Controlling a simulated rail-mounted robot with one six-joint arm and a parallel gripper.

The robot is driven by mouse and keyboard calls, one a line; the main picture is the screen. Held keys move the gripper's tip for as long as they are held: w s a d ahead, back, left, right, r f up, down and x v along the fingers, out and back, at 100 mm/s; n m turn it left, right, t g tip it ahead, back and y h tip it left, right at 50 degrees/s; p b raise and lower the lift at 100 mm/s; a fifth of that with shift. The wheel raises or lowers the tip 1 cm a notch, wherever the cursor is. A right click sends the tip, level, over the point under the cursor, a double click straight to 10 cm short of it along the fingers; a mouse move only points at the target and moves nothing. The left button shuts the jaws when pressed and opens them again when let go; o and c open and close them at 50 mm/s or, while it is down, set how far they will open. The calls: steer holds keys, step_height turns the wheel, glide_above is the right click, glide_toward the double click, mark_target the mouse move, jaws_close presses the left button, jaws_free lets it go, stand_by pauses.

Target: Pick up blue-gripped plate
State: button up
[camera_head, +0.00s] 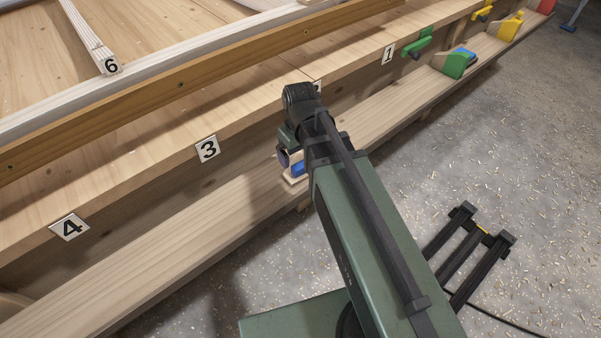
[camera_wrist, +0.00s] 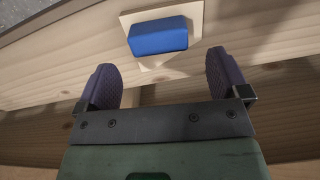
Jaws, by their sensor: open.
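The blue-gripped plate is a thin pale wooden plate (camera_wrist: 197,20) with a raised blue block grip (camera_wrist: 158,36). In the wrist view it is at the top centre, beyond my fingertips. In the head view the blue grip (camera_head: 298,169) shows at the lower wooden ledge, partly hidden by my arm. My gripper (camera_wrist: 162,62) is open, with one purple finger to each side of the blue grip in the picture. The fingers do not appear to touch the plate, and nothing is between them.
The long lower wooden ledge (camera_head: 150,255) runs below a bench edge with number tags. Green clamp (camera_head: 417,46), a green block (camera_head: 456,64) and yellow pieces (camera_head: 508,25) are at the upper right. A black frame (camera_head: 468,250) stands on the chip-strewn floor, right of my arm.

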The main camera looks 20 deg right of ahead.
mark_target(300, 162)
step_height(300, 162, down, 5)
steer(key=b, duration=0.3)
steer(key=shift+r, duration=0.45)
steer(key=c, duration=1.4)
step_height(300, 162, up, 20)
steer(key=p, duration=2)
steer(key=shift+r+p, duration=0.25)
steer(key=shift+p, duration=0.05)
